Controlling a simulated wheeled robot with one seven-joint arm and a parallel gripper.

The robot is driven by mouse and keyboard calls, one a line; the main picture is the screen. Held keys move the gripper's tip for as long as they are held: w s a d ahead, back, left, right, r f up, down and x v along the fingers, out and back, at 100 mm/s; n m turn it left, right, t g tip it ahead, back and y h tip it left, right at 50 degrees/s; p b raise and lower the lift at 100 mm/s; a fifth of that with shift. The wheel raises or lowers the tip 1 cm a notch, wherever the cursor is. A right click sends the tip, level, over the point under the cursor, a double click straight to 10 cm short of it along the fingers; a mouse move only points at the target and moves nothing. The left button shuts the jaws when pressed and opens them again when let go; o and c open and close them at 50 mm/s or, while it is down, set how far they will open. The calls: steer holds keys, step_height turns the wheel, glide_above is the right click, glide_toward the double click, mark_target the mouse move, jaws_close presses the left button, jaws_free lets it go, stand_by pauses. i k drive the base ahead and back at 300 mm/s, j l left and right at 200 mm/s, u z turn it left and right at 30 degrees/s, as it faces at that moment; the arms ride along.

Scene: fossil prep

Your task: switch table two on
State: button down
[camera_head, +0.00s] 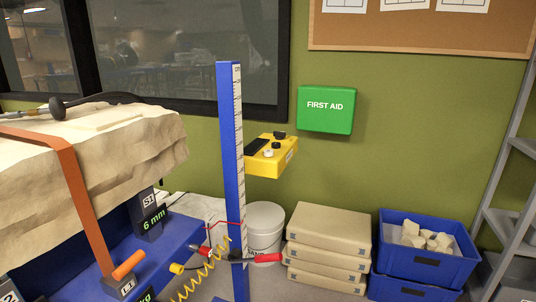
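A yellow box (270,157) with black and white knobs and a dark panel on top sits just right of a tall blue post (230,160) with a ruler scale. Its front label is too small to read. A blue table or frame (165,262) stands at the lower left under a large pale block (110,150), with tags such as "S1", "6 mm" and "L1". I see no marking that reads table two, and cannot tell which control belongs to it. My gripper is not in view.
An orange strap (82,195) crosses the block, and a dark hose tool (57,107) lies on it. A coiled yellow hose (205,268) and red-handled part (262,258) are by the post. A white bucket (265,222), stacked beige cases (330,235) and blue crates (425,262) line the wall.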

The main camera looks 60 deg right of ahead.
mark_target(278, 135)
steer(key=k+j+z, duration=0.1)
steer(key=z, duration=0.3)
steer(key=k+j+z, duration=0.15)
steer(key=z, duration=0.2)
